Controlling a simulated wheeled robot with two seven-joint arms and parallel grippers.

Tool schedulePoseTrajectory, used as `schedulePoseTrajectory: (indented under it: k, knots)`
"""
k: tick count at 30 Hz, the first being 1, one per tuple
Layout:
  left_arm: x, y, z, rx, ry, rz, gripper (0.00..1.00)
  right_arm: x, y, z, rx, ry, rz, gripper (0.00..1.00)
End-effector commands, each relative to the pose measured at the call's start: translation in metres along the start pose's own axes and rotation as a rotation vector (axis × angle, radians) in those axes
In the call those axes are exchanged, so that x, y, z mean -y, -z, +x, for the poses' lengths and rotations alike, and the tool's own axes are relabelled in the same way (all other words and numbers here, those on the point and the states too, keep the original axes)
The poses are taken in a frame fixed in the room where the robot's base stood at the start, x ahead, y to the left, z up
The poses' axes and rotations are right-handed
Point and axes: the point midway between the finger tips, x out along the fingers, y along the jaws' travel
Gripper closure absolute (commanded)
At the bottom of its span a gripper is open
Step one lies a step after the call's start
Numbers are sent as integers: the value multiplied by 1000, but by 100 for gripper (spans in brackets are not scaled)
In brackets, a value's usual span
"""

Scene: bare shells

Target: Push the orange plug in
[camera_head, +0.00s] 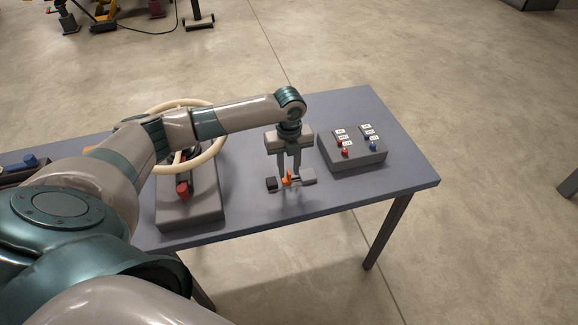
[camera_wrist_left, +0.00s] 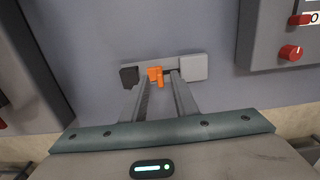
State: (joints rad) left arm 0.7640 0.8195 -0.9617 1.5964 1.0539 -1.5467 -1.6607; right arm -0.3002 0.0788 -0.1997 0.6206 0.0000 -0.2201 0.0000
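The orange plug (camera_head: 287,179) sits on a small grey fixture on the table, between a dark block (camera_head: 271,184) on the left and a light grey block (camera_head: 309,177) on the right. In the left wrist view, the orange plug (camera_wrist_left: 155,75) lies close to the dark block (camera_wrist_left: 129,76) and apart from the light grey block (camera_wrist_left: 194,68). My left gripper (camera_head: 290,173) points down over the fixture. In the left wrist view, its fingers (camera_wrist_left: 160,80) are apart, with the plug between their tips and a gap on the right side. My right gripper is out of view.
A grey box with red and blue knobs (camera_head: 357,157) stands right of the fixture. A cream wheel (camera_head: 215,150) on a grey base (camera_head: 190,211) with a red part (camera_head: 182,190) stands to the left, partly behind my arm. The table's (camera_head: 400,179) right end is clear.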

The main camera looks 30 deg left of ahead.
Motion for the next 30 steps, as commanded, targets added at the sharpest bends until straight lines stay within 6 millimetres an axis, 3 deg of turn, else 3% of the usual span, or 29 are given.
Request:
schedulePoseTrajectory:
  k: [11,15,30]
  knots:
    - [0,0,4,1,0,1,73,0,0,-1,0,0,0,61]
    - [0,0,4,0,0,0,100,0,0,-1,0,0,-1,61]
    - [0,0,4,0,0,0,100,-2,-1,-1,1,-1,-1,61]
